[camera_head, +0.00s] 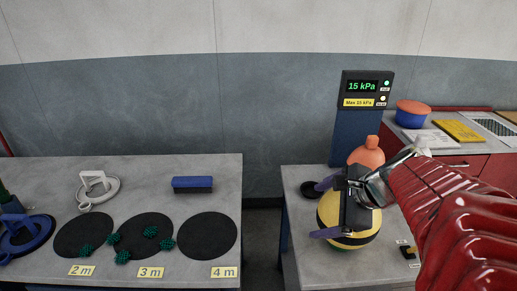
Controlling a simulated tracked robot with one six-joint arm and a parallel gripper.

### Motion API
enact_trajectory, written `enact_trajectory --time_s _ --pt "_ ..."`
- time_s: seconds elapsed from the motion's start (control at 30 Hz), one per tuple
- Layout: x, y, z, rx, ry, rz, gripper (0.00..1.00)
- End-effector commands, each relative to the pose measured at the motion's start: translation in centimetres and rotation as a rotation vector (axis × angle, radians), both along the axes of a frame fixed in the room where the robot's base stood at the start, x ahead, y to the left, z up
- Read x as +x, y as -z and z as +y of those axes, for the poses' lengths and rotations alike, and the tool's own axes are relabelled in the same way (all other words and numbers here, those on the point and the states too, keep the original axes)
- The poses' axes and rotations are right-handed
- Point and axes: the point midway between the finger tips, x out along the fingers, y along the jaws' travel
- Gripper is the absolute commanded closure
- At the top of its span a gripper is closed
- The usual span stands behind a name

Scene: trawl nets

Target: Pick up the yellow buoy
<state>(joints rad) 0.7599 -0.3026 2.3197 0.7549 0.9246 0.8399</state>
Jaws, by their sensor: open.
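The yellow buoy (365,236) is a round ball with black bands, on the right-hand grey table (300,181). My gripper (322,208) is in front of it, coming in from the right, with its dark body hiding the buoy's middle. The jaws are open: one purple finger shows by the buoy's upper left, the other across its lower left. The buoy lies between the fingers in this view. I cannot tell whether the fingers touch it.
An orange buoy (369,154) stands just behind, near a pressure display post (365,88) reading 15 kPa. A black disc (309,189) lies at left. The left table (140,190) holds black mats, green net pieces, a blue brush (192,184) and a white ring tool (98,187). A gap separates the tables.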

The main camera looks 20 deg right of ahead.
Motion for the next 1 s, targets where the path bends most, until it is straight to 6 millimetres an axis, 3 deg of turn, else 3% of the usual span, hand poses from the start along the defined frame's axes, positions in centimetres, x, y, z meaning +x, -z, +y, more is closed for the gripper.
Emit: enact_trajectory --time_s 0.4,0.6,0.77,1.0 --pt "-2.9 -1.2 -8.9 0.445 0.617 -0.167 0.14" --pt "-4.9 -2.0 -12.9 0.617 0.845 -0.269 0.14" --pt "-5.7 -2.4 -14.4 0.677 0.921 -0.312 0.14" --pt "-5.7 -2.5 -14.5 0.683 0.926 -0.316 0.14"
